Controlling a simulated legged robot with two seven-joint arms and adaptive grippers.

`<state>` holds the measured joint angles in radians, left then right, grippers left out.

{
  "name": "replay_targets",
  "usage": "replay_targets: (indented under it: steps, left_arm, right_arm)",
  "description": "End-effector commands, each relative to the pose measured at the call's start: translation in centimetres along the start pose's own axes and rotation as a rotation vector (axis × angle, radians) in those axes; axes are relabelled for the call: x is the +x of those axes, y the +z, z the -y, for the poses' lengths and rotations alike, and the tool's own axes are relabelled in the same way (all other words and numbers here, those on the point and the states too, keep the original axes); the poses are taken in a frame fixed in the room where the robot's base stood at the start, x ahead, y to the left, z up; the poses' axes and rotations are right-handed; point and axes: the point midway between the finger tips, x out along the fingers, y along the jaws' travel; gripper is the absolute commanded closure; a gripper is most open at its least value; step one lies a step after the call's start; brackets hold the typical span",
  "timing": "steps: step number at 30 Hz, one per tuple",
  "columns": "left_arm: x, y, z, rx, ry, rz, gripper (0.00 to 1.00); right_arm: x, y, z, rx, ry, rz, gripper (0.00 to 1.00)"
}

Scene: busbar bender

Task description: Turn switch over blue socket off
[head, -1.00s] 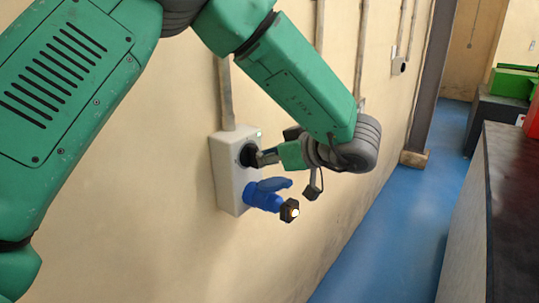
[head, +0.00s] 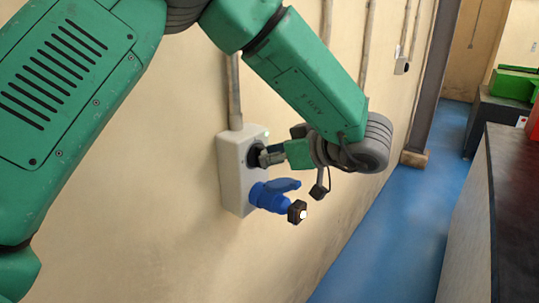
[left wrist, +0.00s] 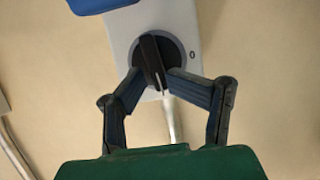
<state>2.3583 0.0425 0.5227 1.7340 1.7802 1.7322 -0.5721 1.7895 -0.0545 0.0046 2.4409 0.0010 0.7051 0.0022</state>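The black rotary switch (left wrist: 152,58) sits on a grey-white wall box. In the left wrist view its handle is slightly tilted from vertical, and a "0" mark shows to its right. My right gripper is not in view.
A pipe (head: 235,92) runs up the wall from the box. A black hexagonal part (head: 297,212) with a bright face sticks out by the socket. A dark-topped counter (head: 510,190) stands at the right. Blue floor (head: 390,225) lies free between wall and counter.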

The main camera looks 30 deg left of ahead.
Motion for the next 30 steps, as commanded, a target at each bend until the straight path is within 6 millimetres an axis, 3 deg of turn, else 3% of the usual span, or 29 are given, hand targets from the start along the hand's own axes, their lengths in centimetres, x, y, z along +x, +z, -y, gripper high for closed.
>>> replay_targets:
  steps: [30]
  left_arm:
    - [-7.2,0.1,0.3,0.002,0.002,0.003,0.67]
  right_arm:
    - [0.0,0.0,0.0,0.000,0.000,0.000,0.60]
